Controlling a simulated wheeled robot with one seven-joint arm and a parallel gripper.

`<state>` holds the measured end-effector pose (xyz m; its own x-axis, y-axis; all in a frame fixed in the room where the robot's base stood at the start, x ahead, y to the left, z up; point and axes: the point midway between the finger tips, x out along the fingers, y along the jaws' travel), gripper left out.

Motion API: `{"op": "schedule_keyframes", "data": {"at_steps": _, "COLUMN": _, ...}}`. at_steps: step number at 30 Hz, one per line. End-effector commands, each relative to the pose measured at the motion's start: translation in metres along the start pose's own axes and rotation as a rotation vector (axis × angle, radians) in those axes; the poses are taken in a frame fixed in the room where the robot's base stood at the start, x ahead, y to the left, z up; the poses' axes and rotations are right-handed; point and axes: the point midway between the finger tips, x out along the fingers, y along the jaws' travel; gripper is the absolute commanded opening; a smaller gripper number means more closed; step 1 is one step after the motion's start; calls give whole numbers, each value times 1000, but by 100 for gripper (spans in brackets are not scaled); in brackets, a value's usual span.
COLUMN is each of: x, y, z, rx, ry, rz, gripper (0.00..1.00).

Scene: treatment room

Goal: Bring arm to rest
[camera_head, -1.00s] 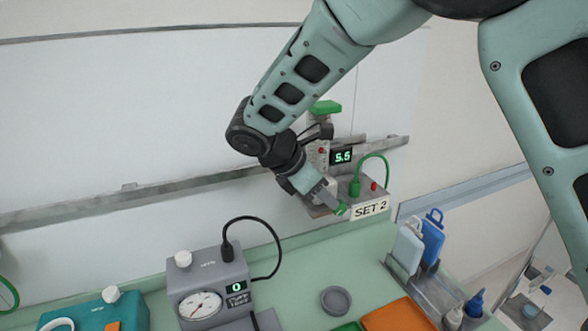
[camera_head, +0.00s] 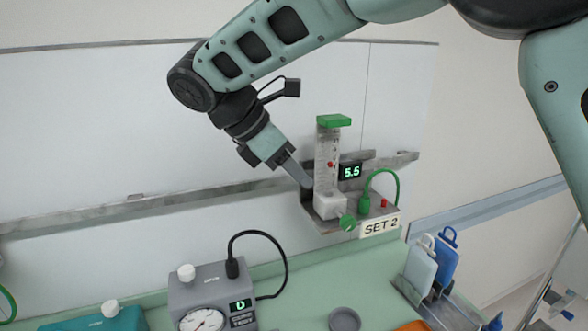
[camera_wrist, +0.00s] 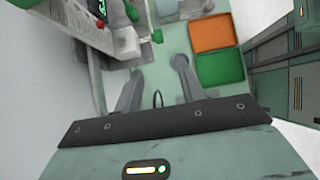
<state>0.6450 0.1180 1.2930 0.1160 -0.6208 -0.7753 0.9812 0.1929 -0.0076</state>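My gripper (camera_head: 300,176) is at the end of my raised arm, in front of the wall rail and just left of the clear flow tube with a green cap (camera_head: 328,160). In the wrist view my gripper (camera_wrist: 158,75) has its two fingers apart with nothing held between them. The green knob (camera_head: 348,222) at the foot of the tube's white block is below and right of the fingertips, apart from them. A display (camera_head: 350,171) beside the tube reads 5.5.
A "SET 2" label (camera_head: 379,226) fronts the wall shelf. In the wrist view orange (camera_wrist: 212,33) and green (camera_wrist: 220,69) trays show.

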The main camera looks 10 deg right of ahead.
Motion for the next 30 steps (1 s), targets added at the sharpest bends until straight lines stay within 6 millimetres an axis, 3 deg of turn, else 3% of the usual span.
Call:
{"op": "schedule_keyframes", "data": {"at_steps": 5, "x": 8, "y": -11, "z": -5, "rx": 30, "ry": 48, "rz": -6, "gripper": 40}}
{"op": "schedule_keyframes", "data": {"at_steps": 8, "x": 21, "y": -35, "z": -16, "rx": 96, "ry": 142, "rz": -23, "gripper": 40}}
{"op": "schedule_keyframes", "data": {"at_steps": 21, "x": 89, "y": -205, "z": -82, "rx": 725, "ry": 588, "rz": -274, "gripper": 40}}
{"op": "schedule_keyframes", "data": {"at_steps": 25, "x": 108, "y": -239, "z": -90, "rx": 904, "ry": 641, "rz": -340, "gripper": 40}}
{"op": "schedule_keyframes", "data": {"at_steps": 30, "x": 121, "y": -258, "z": -94, "rx": 1030, "ry": 667, "rz": -381, "gripper": 40}}
